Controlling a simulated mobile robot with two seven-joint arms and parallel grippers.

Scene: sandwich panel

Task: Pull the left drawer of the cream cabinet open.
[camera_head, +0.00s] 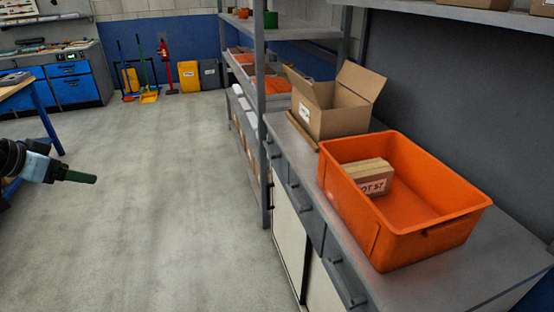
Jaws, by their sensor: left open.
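The cabinet with cream lower doors (290,238) and a grey top stands at right, its front facing left. A row of grey drawers with dark bar handles runs under the top. The left drawer (274,152) seems to be the one at the far end; its front looks flush, and its handle is small and seen at a steep angle. My left gripper (80,177) is at the left edge, over open floor, well apart from the cabinet. It is open and seen nearly edge-on, with nothing visible in it. My right gripper is not in view.
An orange bin (400,225) holding a small box (370,176) stands on the cabinet top, with an open cardboard box (335,105) behind it. A grey shelf rack (262,100) stands beyond the cabinet. The floor (170,200) between gripper and cabinet is clear. A workbench (45,120) is at left.

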